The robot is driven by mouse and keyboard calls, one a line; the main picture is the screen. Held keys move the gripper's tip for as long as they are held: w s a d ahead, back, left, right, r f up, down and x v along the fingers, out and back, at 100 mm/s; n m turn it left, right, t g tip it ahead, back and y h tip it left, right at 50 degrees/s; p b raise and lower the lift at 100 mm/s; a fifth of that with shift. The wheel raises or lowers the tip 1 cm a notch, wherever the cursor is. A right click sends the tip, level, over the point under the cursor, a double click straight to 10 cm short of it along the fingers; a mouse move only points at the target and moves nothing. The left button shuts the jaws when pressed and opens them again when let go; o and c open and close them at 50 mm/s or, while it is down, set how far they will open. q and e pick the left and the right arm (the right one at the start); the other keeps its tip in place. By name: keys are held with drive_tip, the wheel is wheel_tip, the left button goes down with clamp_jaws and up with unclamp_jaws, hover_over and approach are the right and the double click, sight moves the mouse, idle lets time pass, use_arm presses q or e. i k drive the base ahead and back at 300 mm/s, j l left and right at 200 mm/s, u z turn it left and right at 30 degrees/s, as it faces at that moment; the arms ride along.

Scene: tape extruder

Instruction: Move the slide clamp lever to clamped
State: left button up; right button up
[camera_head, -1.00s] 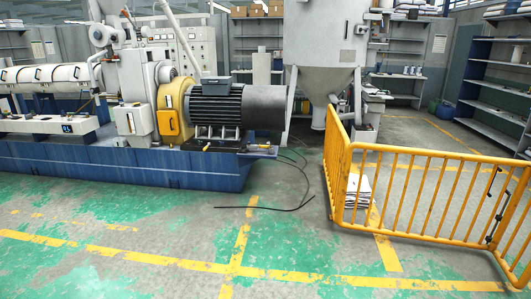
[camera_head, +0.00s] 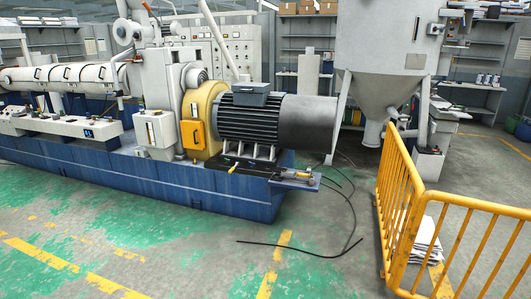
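The tape extruder (camera_head: 165,185) stands on a long blue base across the left and middle. Its dark ribbed motor (camera_head: 250,122) sits at the right end. A small shelf (camera_head: 297,181) sticks out at the base's right end and bears a small orange-yellow part (camera_head: 305,175). A small yellow handle (camera_head: 232,169) shows at the base's top edge below the motor. I cannot tell whether either is the slide clamp lever, nor its position. Neither of my grippers is in view.
A yellow railing (camera_head: 405,190) stands at the right, with stacked white sheets (camera_head: 425,243) behind it. A black cable (camera_head: 300,245) lies on the floor near the base. A grey hopper (camera_head: 385,60) stands behind.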

sight(237, 164)
drive_tip(key=i+j+u, duration=0.3)
drive_tip(key=i, duration=0.3)
drive_tip(key=i+u, duration=0.3)
drive_tip(key=i, duration=0.25)
drive_tip(key=i+j+z, duration=0.3)
drive_tip(key=i+j, duration=0.2)
drive_tip(key=i+j+z, duration=0.25)
drive_tip(key=i+j, duration=0.25)
drive_tip(key=j, duration=0.15)
drive_tip(key=j+z, duration=0.25)
drive_tip(key=j, duration=0.55)
drive_tip(key=j+z, duration=0.25)
drive_tip(key=j, duration=0.55)
drive_tip(key=k, duration=0.05)
